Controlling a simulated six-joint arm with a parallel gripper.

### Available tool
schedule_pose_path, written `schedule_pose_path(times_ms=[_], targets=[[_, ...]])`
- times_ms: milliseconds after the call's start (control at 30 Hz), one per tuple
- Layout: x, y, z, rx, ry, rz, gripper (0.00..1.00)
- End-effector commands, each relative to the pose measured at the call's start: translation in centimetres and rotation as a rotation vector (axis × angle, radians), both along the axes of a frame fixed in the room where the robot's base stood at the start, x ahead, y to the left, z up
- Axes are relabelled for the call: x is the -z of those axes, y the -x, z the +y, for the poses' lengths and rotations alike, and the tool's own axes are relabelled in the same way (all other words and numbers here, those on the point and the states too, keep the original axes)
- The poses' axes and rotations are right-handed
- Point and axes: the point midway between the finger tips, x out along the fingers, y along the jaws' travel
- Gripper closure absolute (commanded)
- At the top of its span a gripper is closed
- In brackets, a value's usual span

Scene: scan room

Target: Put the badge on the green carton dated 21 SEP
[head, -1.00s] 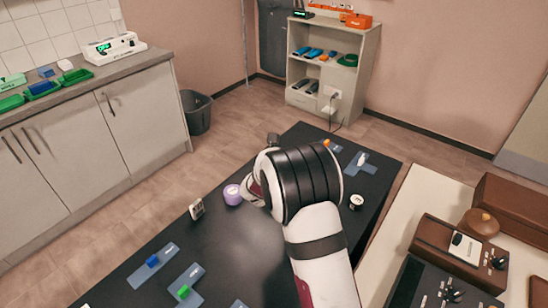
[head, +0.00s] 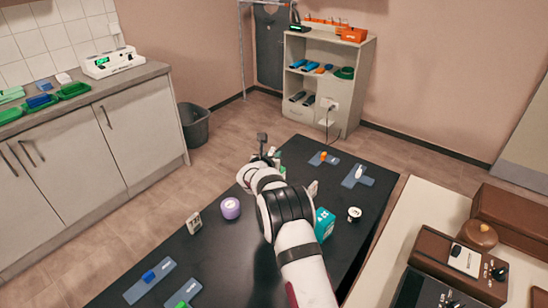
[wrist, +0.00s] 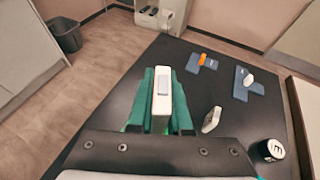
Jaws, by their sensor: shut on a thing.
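My gripper (wrist: 160,98) is shut on a small white block-like thing with a grey patch, probably the badge (wrist: 162,84); its green fingers sit on either side of it. In the head view my gripper (head: 272,160) is over the far left part of the dark table, and the held thing is hardly visible. A teal-green carton (head: 324,224) stands on the table just right of my arm, partly hidden by it. No date can be read on it.
On the dark table (head: 330,262) are a purple round thing (head: 230,208), a small white display (head: 194,223), a white piece (wrist: 211,119), a black-and-white round thing (head: 354,214) and blue mats (head: 357,177). Brown equipment (head: 462,252) stands at right.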

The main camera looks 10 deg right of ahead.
Motion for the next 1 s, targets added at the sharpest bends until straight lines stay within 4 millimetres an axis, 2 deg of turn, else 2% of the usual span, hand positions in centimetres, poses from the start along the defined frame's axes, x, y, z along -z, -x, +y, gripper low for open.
schedule_pose_path(times_ms=[67, 367, 400, 533, 867, 1000], targets=[[0.7, 0.0, 0.0, 0.0, 0.0, 0.0, 1.0], [0.9, 0.0, 0.0, 0.0, -0.001, 0.0, 1.0], [0.9, 0.0, 0.0, 0.001, -0.002, -0.001, 0.76], [0.9, 0.0, 0.0, 0.001, -0.002, -0.001, 0.53], [0.6, 0.2, 0.0, 0.0, -0.001, 0.0, 0.53], [-0.4, 2.2, 0.9, -0.001, 0.0, 0.001, 0.53]])
